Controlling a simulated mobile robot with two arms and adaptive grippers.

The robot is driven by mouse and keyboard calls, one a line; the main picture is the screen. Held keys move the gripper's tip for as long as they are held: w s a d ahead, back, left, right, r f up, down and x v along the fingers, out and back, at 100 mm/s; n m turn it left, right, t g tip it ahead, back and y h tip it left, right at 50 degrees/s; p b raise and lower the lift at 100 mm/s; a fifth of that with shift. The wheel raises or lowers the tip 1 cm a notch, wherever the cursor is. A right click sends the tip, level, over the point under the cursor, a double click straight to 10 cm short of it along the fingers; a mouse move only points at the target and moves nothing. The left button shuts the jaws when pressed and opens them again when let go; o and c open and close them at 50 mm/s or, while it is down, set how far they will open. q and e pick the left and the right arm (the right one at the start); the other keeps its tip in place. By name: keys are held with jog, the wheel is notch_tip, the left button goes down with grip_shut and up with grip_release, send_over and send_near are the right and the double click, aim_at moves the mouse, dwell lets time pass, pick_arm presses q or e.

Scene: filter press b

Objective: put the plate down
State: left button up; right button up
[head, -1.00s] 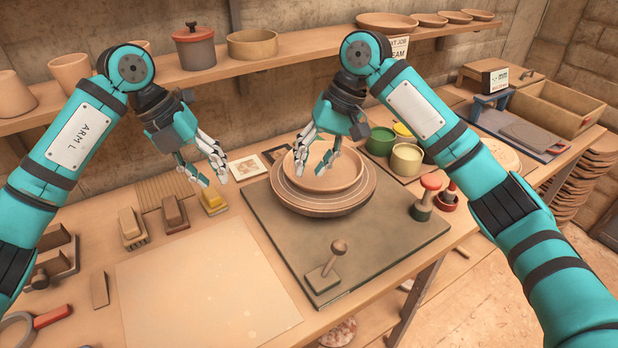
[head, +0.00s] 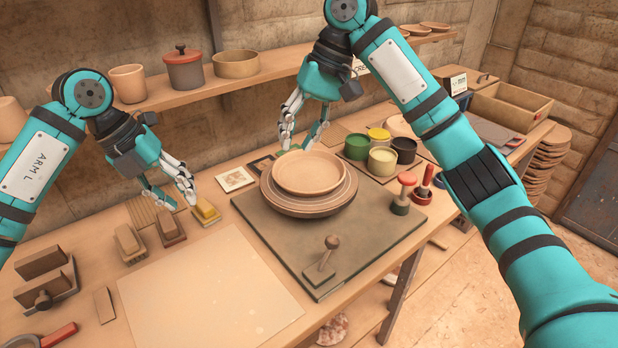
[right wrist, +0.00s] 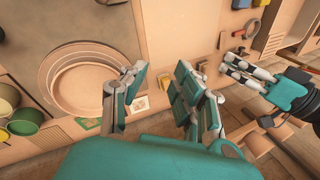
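The light clay plate (head: 308,172) rests level on top of a stack of wider round plates (head: 342,203), on the dark square board (head: 375,240). The stack also shows in the right wrist view (right wrist: 95,88). My right gripper (head: 301,140) is behind and above the plate, apart from it. Its fingers are spread and empty in the right wrist view (right wrist: 157,100). My left gripper (head: 172,198) hangs open and empty over the left part of the table, near the small brush-like blocks.
A knobbed stamp (head: 325,265) stands at the board's front. Paint pots (head: 382,160) and red-topped tools (head: 403,190) are to the right. A pale sheet (head: 210,290) covers the front left. A shelf of pots (head: 185,68) runs along the wall behind.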

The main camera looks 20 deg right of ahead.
jog(key=v, duration=0.3)
jog(key=shift+w+d, duration=0.1)
dwell(0.3)
dwell(0.7)
